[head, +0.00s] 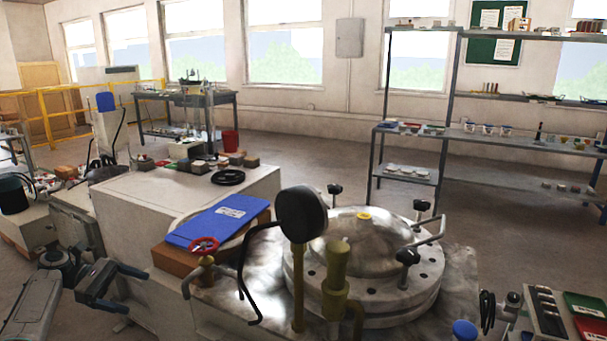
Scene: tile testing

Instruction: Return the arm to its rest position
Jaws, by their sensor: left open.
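My left arm comes in at the lower left of the head view. Its dark left gripper (135,291) is open and empty, with its two fingers pointing right. The gripper appears in front of the side of a white cabinet (125,187), apart from the things on top. My right gripper does not show.
A blue binder (218,220) lies behind the valve. Shelves (500,134) stand at the back right. Open floor (310,135) lies behind.

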